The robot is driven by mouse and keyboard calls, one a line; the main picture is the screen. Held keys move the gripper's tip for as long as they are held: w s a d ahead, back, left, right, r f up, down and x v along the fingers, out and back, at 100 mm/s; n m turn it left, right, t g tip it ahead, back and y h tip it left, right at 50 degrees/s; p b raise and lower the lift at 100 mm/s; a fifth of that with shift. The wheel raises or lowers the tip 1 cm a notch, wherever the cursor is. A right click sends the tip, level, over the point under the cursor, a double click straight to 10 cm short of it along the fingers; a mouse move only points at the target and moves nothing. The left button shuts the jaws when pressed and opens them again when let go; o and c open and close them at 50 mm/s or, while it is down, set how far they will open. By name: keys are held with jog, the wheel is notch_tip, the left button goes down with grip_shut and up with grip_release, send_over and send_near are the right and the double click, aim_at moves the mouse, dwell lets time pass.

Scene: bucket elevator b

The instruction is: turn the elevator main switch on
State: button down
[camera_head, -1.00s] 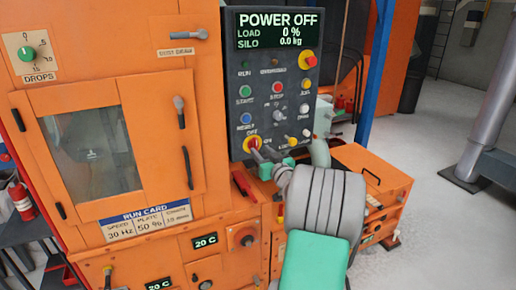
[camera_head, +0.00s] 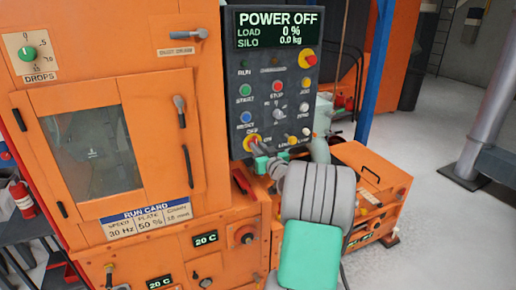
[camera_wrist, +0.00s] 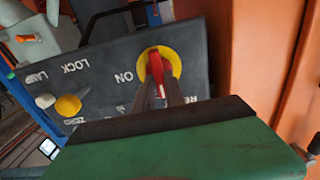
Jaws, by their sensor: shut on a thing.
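The main switch (camera_head: 252,140) is a red handle on a yellow disc at the lower left of the dark control panel (camera_head: 240,72). In the wrist view the red handle (camera_wrist: 156,66) stands over the yellow disc (camera_wrist: 174,60), with the word ON to its left. My gripper (camera_head: 259,149) is at the switch, and in the wrist view its two thin fingers (camera_wrist: 162,92) are shut on the red handle, one on each side. The display (camera_head: 279,28) reads POWER OFF, load 0 %, silo 0.0 kg. Part of the disc and its lower labels are hidden by my gripper.
Other buttons and knobs sit close by, including a yellow knob (camera_wrist: 68,105) and a red mushroom button (camera_head: 309,58). The orange cabinet (camera_head: 217,120) stands directly left of the panel. A low orange box (camera_head: 370,165) is at right, with open floor (camera_head: 425,215) beyond it.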

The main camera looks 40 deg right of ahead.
jog(key=shift+m, duration=0.3)
jog(key=m, duration=1.7)
jog(key=shift+s+d+f, duration=0.15)
jog(key=shift+d+f, duration=0.15)
jog(key=shift+d, duration=0.05)
jog(key=shift+m, duration=0.3)
dwell(0.4)
jog(key=c, duration=1.4)
grip_release()
